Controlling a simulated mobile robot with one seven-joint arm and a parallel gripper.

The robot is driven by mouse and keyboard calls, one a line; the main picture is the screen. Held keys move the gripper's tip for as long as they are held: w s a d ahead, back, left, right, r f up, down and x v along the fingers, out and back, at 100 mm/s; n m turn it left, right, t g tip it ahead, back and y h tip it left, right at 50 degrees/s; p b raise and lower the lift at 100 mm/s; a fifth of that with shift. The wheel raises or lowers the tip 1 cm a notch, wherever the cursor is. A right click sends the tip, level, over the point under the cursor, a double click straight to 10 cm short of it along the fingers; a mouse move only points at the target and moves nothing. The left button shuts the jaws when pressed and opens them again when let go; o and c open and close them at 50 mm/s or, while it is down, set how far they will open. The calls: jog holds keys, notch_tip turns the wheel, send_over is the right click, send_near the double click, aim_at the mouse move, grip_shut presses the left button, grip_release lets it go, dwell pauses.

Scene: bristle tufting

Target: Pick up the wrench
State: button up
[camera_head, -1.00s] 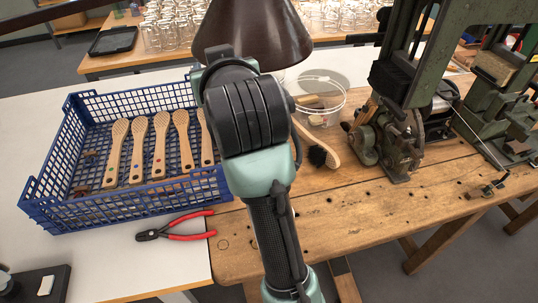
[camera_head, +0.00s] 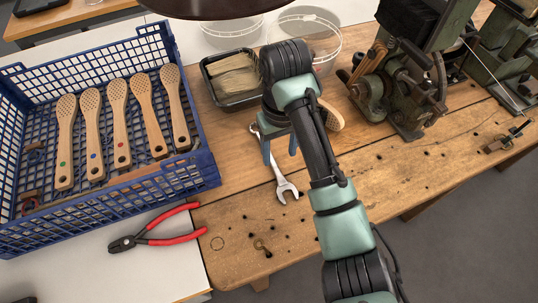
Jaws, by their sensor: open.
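The wrench (camera_head: 286,188) is a silver metal tool lying on the wooden workbench. Its open jaw end points toward the bench's front edge, and its other end shows to the left of my gripper. My gripper (camera_head: 279,157) is open over the middle of the wrench, with its two fingers pointing down toward the bench. My wrist and fingers hide part of the wrench's shaft. I cannot tell how high the fingertips are above the wood, and nothing shows held between them.
A blue crate (camera_head: 205,168) with several wooden brush handles stands at left. Red-handled pliers (camera_head: 175,240) lie in front of it. A black tray of bristles (camera_head: 232,80) and a clear tub (camera_head: 322,45) are behind my gripper. A green machine (camera_head: 400,95) stands at right.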

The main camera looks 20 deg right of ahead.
aim_at(277, 169)
jog(key=f, duration=0.2)
jog(key=f+b, duration=0.1)
jog(key=f, duration=0.3)
jog(key=shift+a+b, duration=0.25)
jog(key=shift+b, duration=0.1)
jog(key=shift+r, duration=0.1)
grip_shut()
dwell(1.0)
